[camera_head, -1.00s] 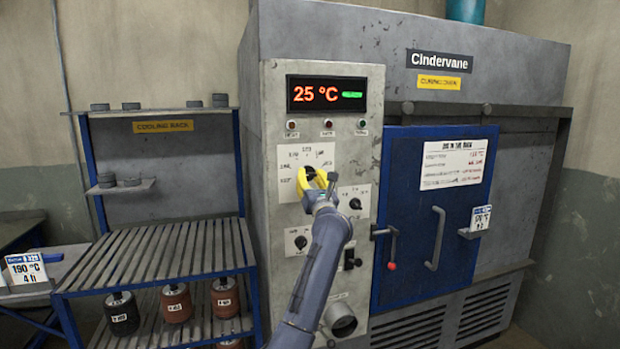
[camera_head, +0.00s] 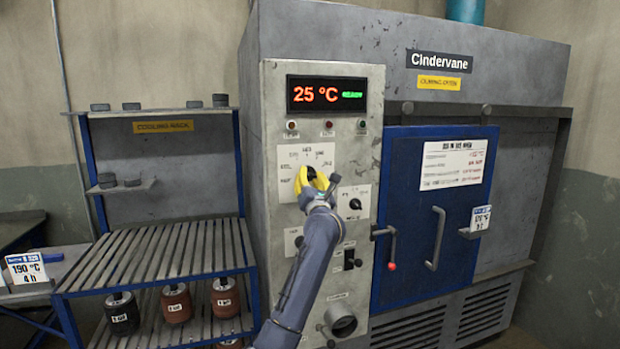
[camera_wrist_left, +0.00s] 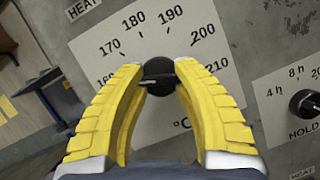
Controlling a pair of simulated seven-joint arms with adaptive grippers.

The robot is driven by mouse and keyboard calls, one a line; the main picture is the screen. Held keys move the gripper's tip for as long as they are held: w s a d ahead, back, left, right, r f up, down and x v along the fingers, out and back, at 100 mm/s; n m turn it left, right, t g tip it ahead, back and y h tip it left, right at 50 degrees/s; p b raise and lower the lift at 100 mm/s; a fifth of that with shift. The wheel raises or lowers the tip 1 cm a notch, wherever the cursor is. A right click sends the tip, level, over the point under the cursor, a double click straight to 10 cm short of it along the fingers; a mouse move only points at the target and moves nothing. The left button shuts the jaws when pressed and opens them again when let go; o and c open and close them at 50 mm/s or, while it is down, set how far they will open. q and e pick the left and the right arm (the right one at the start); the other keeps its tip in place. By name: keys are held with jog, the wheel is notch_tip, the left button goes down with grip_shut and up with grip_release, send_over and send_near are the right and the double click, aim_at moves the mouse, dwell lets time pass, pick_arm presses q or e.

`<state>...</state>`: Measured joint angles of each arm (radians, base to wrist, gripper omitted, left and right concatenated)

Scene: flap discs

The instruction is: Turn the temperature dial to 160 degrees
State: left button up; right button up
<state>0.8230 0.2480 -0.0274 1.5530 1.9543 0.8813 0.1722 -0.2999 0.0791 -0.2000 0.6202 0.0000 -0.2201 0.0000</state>
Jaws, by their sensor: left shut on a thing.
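The black temperature dial (camera_head: 311,174) sits on a white scale plate (camera_head: 286,160) on the oven's grey control panel. In the left wrist view the dial (camera_wrist_left: 158,76) is between the yellow fingers of my left gripper (camera_wrist_left: 160,88), which are shut on it. The pale mark on the dial points left, roughly toward the 160 label (camera_wrist_left: 105,80), which the left finger partly covers. The labels 170 to 210 run over the top and right. In the head view my left gripper (camera_head: 319,184) covers part of the dial. My right gripper is not in view.
The red display (camera_head: 316,94) above reads 25 °C, with a green READY beside it. The hold dial (camera_head: 355,203) is just right of the temperature dial. The blue oven door (camera_head: 400,160) is farther right, and the cooling rack (camera_head: 160,250) stands left.

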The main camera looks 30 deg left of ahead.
pick_arm(q)
jog(key=o, duration=1.5)
jog(key=shift+a, duration=0.1)
jog(key=shift+v, duration=6)
